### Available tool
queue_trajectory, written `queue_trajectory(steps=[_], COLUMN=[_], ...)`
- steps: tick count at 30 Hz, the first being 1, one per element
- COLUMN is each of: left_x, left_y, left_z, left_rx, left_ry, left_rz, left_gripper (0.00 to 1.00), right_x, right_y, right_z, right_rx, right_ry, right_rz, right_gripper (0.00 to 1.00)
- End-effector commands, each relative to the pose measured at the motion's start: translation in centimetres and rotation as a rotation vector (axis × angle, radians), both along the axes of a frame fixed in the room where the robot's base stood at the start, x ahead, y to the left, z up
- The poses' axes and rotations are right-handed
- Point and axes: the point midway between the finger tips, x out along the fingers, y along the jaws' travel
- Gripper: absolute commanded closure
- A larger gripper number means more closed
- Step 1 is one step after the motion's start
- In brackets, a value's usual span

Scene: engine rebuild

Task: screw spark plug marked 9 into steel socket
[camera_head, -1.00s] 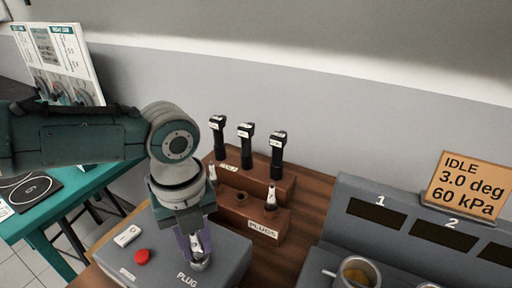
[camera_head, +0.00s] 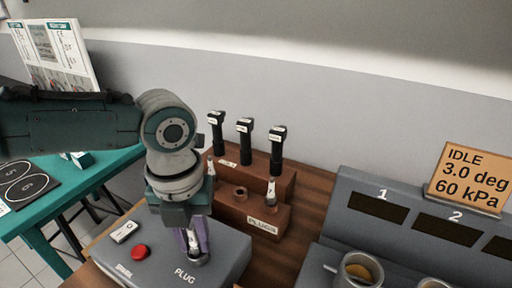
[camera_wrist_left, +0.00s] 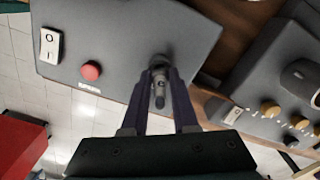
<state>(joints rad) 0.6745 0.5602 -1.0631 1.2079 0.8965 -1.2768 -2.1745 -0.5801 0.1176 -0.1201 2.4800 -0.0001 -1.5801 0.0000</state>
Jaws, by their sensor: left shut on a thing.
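My left gripper (camera_head: 193,238) is shut on a spark plug (camera_head: 195,243) with a pale body, held upright. The plug's lower end is at the steel socket (camera_head: 198,261) on top of the grey box labelled PLUG (camera_head: 225,258). I cannot tell how deep it sits. In the left wrist view, the gripper (camera_wrist_left: 160,85) has its fingers on either side of the plug (camera_wrist_left: 159,88), over the socket (camera_wrist_left: 160,61). The plug's number is too small to read. My right gripper is not in view.
A wooden rack labelled PLUGS (camera_head: 240,212) stands behind the box, with more plugs and several black coils (camera_head: 277,152). The box carries a red button (camera_head: 140,251) and a white switch (camera_head: 124,231). A grey console (camera_head: 345,205) with displays stands at right.

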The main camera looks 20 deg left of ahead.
Motion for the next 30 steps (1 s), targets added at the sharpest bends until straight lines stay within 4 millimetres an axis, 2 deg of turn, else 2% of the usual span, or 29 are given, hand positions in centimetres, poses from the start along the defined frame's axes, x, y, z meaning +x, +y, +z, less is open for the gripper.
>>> queue_trajectory(steps=[6,14,21,24,30], left_x=[0.0,0.0,0.0,0.0,0.0], left_y=[0.0,0.0,0.0,0.0,0.0], left_z=[-0.2,-0.1,-0.1,0.0,0.1], left_rx=[0.002,0.001,0.002,0.0,0.0], left_ry=[-0.001,0.0,-0.001,-0.001,-0.001], left_rz=[-0.268,-0.451,-0.752,-0.807,-0.812], left_gripper=[1.0,1.0,1.0,1.0,1.0], right_x=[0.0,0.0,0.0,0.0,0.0], right_y=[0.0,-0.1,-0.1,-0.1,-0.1], right_z=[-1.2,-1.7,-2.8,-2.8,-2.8], right_rx=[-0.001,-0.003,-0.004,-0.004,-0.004], right_ry=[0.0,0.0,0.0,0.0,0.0], right_rz=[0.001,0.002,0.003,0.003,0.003], right_gripper=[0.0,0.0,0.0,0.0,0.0])
